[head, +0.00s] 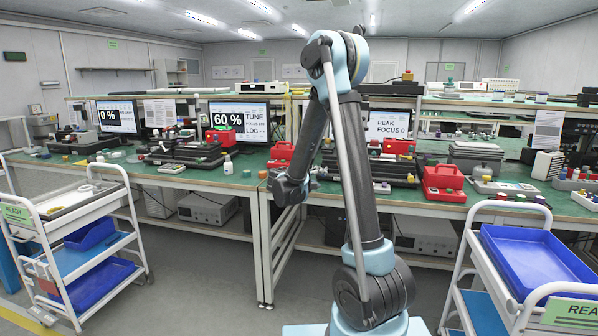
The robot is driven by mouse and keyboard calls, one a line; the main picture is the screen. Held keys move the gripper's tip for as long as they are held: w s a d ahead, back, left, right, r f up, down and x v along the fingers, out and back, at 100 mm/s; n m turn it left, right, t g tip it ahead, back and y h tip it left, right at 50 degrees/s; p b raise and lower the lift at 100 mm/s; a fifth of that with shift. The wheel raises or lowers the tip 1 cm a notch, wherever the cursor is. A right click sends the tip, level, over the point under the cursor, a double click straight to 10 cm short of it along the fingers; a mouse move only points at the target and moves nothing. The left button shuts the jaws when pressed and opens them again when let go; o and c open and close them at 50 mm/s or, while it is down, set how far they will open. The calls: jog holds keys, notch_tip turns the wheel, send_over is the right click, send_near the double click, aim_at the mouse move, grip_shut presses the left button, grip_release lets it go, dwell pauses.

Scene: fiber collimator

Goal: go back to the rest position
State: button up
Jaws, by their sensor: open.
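My arm rises in the middle of the head view, bends at a high elbow and comes down on the left side. My gripper (289,190) is the dark end of the arm, in front of the near edge of the workbench (240,178). It is open, and I see nothing held in it. Its fingers are small and dark, so their detail is hard to make out. My arm hides part of the bench behind it.
A white cart (130,226) with blue trays stands at the left. Another cart with a blue tray (540,262) stands at the right front. Monitors (238,120), red cases (443,183) and dark instruments crowd the bench. Grey floor (205,290) is clear at the left front.

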jog(key=s+d+m+g+y, duration=0.25)
jog(key=s+d, duration=0.25)
jog(key=s, duration=0.6)
jog(key=s+d+m+g+y, duration=0.15)
jog(key=s+d+g, duration=0.35)
jog(key=s, duration=0.7)
jog(key=s+a+f+y, duration=0.1)
jog(key=s+f+y, duration=0.1)
jog(key=s, duration=0.5)
jog(key=s+a+f+m+g+y, duration=0.1)
jog(key=s+a+f+y, duration=0.1)
jog(key=s, duration=0.6)
jog(key=s+a+f+y, duration=0.2)
jog(key=s+f, duration=0.2)
jog(key=s, duration=0.3)
jog(key=shift+s+f+m+g, duration=0.15)
jog(key=shift+m+g, duration=0.2)
jog(key=shift+m, duration=0.05)
jog(key=shift+w+f, duration=0.2)
jog(key=shift+w, duration=0.25)
